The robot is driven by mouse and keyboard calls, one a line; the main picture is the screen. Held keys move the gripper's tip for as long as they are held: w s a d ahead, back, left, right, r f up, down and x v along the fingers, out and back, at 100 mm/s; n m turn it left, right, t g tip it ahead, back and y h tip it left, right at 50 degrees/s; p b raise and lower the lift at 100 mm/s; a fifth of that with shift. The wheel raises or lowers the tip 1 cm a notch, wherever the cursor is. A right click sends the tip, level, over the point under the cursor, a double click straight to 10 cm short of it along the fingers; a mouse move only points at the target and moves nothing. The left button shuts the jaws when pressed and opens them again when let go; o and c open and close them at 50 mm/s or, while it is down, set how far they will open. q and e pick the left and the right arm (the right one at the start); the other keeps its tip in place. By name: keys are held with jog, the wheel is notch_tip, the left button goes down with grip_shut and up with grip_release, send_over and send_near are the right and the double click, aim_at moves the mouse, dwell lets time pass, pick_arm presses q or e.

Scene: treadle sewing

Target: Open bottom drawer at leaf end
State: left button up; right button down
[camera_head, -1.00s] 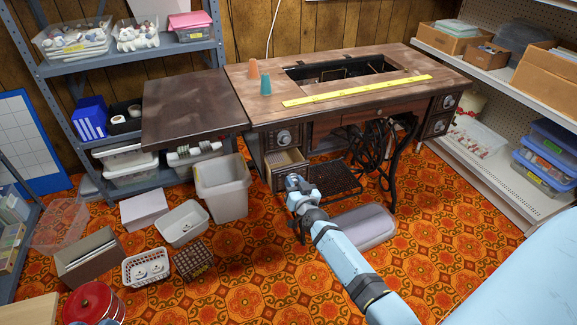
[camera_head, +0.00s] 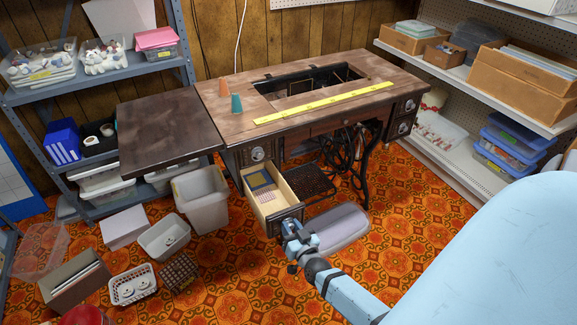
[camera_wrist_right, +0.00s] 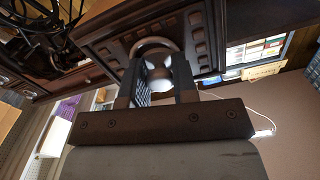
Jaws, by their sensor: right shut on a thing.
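The sewing table (camera_head: 215,95) has its leaf (camera_head: 165,130) raised at the left end. The bottom drawer (camera_head: 285,203) under that end is pulled well out, and its pale wooden inside shows a blue and yellow item and a pink patterned one. My right gripper (camera_head: 291,224) is at the drawer's front. In the right wrist view my right gripper (camera_wrist_right: 160,72) is shut on the round metal knob (camera_wrist_right: 155,55) of the dark carved drawer front (camera_wrist_right: 110,45). The top drawer (camera_head: 251,157) above it is closed. My left gripper is not in view.
A grey bin (camera_head: 202,203) stands just left of the open drawer. Several boxes and baskets lie on the floor further left. A grey rounded object (camera_head: 342,228) lies on the floor right of my gripper. Patterned floor (camera_head: 235,270) in front is clear.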

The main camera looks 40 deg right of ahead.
jog(key=c, duration=0.9)
grip_release()
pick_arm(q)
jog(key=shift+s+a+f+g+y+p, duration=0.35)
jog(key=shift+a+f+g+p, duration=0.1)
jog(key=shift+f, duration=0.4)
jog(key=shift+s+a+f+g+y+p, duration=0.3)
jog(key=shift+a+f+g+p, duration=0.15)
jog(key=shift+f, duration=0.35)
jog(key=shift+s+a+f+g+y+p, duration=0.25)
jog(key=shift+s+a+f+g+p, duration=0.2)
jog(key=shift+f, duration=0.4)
pick_arm(e)
jog(key=v, duration=1.4)
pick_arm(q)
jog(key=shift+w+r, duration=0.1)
pick_arm(e)
jog(key=shift+w, duration=0.1)
